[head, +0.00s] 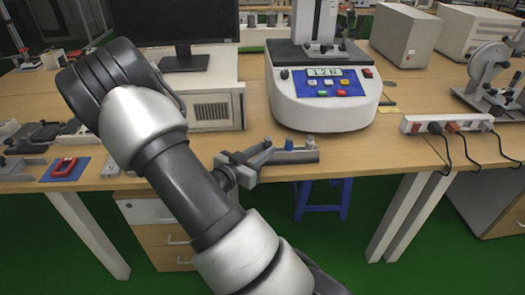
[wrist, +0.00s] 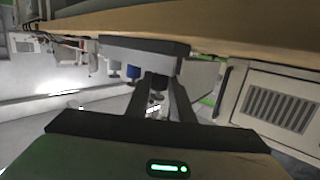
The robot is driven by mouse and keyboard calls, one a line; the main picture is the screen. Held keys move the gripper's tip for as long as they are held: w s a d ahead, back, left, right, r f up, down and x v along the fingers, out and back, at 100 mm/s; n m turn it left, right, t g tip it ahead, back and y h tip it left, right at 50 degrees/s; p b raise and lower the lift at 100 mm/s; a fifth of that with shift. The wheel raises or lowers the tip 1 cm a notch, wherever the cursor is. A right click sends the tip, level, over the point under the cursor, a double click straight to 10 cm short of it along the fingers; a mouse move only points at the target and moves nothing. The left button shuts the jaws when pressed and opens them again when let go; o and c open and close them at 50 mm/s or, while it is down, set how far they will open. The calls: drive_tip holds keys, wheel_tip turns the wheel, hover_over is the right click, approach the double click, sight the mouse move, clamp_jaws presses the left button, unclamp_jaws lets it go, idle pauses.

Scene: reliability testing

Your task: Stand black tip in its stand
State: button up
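The stand is a long grey bar (head: 290,157) lying near the desk's front edge; it also shows in the wrist view (wrist: 125,45), which is turned upside down. A blue-topped tip (head: 288,144) and a grey-topped tip (head: 310,140) are on it. The blue one (wrist: 132,72) and grey one (wrist: 113,66) show beside my fingers in the wrist view. My gripper (head: 268,148) is at the stand's left end. Its two fingers (wrist: 162,80) are apart, close to the bar. Something small and dark is between them; I cannot tell if it is the black tip or is gripped.
A white instrument with a blue panel (head: 325,100) stands behind the stand. A computer case (head: 215,108) with a monitor is to its left. A power strip (head: 445,124) lies to the right. A blue mat (head: 65,169) with a red part is far left. A blue stool (head: 323,205) is under the desk.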

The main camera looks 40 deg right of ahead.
drive_tip(key=o, duration=0.5)
drive_tip(key=shift+f, duration=0.4)
drive_tip(key=shift+o, duration=0.2)
drive_tip(key=shift+s, duration=0.15)
drive_tip(key=shift+s+a, duration=0.1)
drive_tip(key=p+v, duration=0.3)
drive_tip(key=v, duration=1.4)
drive_tip(key=shift+w+a+r+p, duration=0.2)
drive_tip(key=shift+w+r+p, duration=0.1)
drive_tip(key=shift+w+r, duration=0.1)
